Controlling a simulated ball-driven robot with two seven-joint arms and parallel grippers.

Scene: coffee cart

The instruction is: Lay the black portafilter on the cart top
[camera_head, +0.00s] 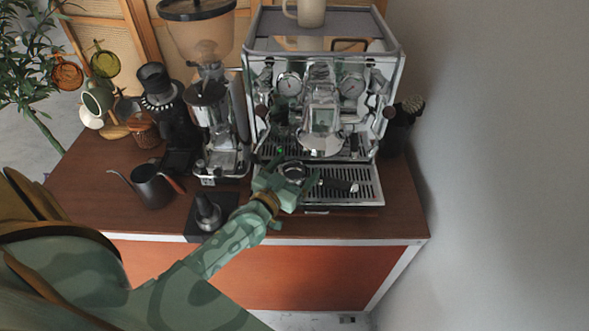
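The black portafilter lies low over the espresso machine's drip tray. Its round metal basket (293,170) is at the left and its dark handle (341,185) points right. My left gripper (297,167) reaches in from the front left. Its two green fingers are spread apart, one on either side of the basket; I cannot tell whether they touch it. The gripper hides part of the basket's near side. The cart top (110,188) is brown wood, with bare strips at the left and at the front right. My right gripper is not in view.
The espresso machine (262,45) stands behind the portafilter, with a mug (311,12) on top. A grinder (205,105) is left of it. A black kettle (152,186) and a tamper (207,212) on a dark mat stand near the front left. A wall (500,150) borders the right.

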